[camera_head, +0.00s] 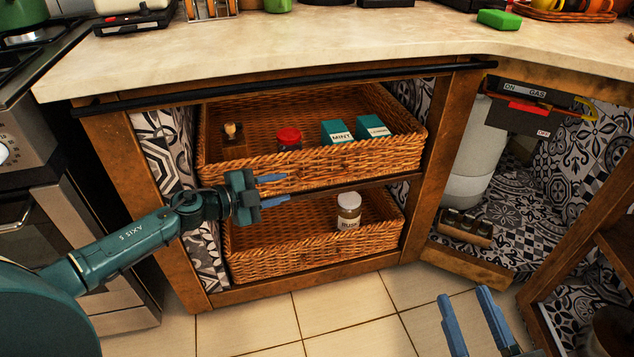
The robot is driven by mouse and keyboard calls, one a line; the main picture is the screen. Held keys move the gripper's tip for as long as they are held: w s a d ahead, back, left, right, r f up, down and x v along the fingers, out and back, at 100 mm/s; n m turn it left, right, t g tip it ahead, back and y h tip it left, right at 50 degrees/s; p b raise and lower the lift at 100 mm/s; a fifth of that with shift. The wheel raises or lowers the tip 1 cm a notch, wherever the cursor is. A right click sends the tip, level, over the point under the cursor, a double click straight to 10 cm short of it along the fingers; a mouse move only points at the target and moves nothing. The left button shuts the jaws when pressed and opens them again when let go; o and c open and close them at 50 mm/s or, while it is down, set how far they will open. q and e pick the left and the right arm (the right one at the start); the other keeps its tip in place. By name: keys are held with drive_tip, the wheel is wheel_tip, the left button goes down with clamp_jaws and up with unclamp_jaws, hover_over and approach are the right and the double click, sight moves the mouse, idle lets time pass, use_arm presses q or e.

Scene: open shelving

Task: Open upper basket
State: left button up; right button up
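The upper basket (345,165) is brown wicker and sits in the wooden cabinet below the counter. It holds a red-lidded jar (289,138), two teal boxes (337,131) and a small item with a wooden knob at the left. I cannot tell how far it is pulled out. My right gripper (464,294) is open and empty at the lower right, over the floor.
The lower basket (300,260) below holds a labelled jar (348,211). A dark rail (290,90) runs along the counter's front edge. An oven stands at the left. At the right, an open corner cabinet holds a white cylinder (475,150) and a small spice crate (464,228). The tiled floor is clear.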

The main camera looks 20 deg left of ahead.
sight(309, 181)
use_arm(q)
drive_tip(key=b+x, duration=0.3)
drive_tip(key=x, duration=0.7)
drive_tip(key=shift+w+d+f, duration=0.1)
drive_tip(key=shift+w+d, duration=0.05)
drive_tip(key=shift+w, duration=0.05)
clamp_jaws()
